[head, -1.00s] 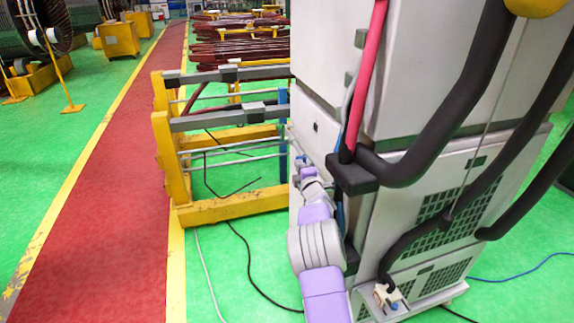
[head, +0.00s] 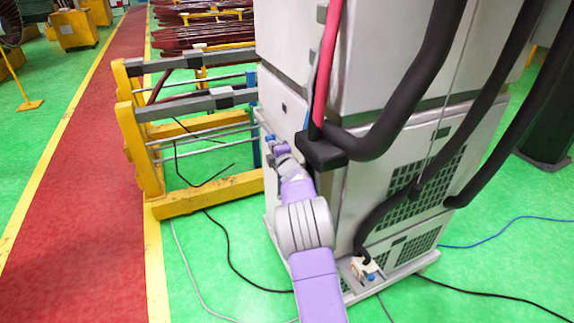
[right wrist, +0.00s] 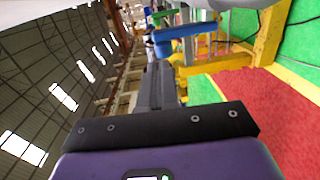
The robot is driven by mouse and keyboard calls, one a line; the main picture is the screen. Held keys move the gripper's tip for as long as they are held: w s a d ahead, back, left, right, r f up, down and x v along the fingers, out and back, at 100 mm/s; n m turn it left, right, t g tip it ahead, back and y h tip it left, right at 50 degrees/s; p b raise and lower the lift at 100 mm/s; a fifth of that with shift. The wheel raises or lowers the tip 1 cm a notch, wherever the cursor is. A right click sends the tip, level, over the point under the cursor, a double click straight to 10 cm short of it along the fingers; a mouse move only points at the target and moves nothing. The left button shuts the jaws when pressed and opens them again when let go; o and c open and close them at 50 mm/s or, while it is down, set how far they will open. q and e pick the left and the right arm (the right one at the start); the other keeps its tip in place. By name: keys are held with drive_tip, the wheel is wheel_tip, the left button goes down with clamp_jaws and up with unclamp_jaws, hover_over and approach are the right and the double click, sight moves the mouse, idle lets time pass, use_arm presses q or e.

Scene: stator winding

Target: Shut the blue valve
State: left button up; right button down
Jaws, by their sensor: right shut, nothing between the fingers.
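In the right wrist view the blue lever (right wrist: 182,32) lies just beyond the fingertips. My right gripper (head: 277,148) is close to the handle, at the end of my purple and grey arm. In the right wrist view its dark fingers (right wrist: 156,70) are shut with nothing between them. I cannot tell whether they touch the lever. My left gripper is not in view.
The tall grey machine (head: 290,40) with thick black hoses (head: 405,115) stands at the right. A yellow frame with grey bars (head: 190,200) stands left of it. Cables lie on the green floor. A red walkway (head: 85,200) at the left is clear.

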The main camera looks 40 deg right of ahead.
drive_tip(key=v, duration=1)
drive_tip(key=shift+s+r, duration=0.4)
drive_tip(key=shift+r, duration=0.05)
drive_tip(key=s+a+f+m+g+y, duration=0.25)
drive_tip(key=a+f, duration=0.35)
drive_tip(key=f, duration=0.4)
drive_tip(key=s+a+f+m+g+y, duration=0.1)
drive_tip(key=s+a+f+m+g, duration=0.15)
drive_tip(key=a+f, duration=0.6)
drive_tip(key=s+a+f+m+g+y, duration=0.1)
drive_tip(key=s+a+f+m+g, duration=0.2)
drive_tip(key=f, duration=1)
drive_tip(key=s+a+f+m+g+y, duration=0.2)
drive_tip(key=s+a+f+m+g, duration=0.2)
drive_tip(key=s+a, duration=0.6)
drive_tip(key=s+a+f+m+g+y, duration=0.3)
drive_tip(key=s+a+f+m, duration=0.2)
drive_tip(key=s+a, duration=0.5)
wheel_tip(320, 180, down, 3)
drive_tip(key=shift+s+a+r+g, duration=0.15)
drive_tip(key=shift+s+g, duration=0.25)
drive_tip(key=shift+s, duration=0.6)
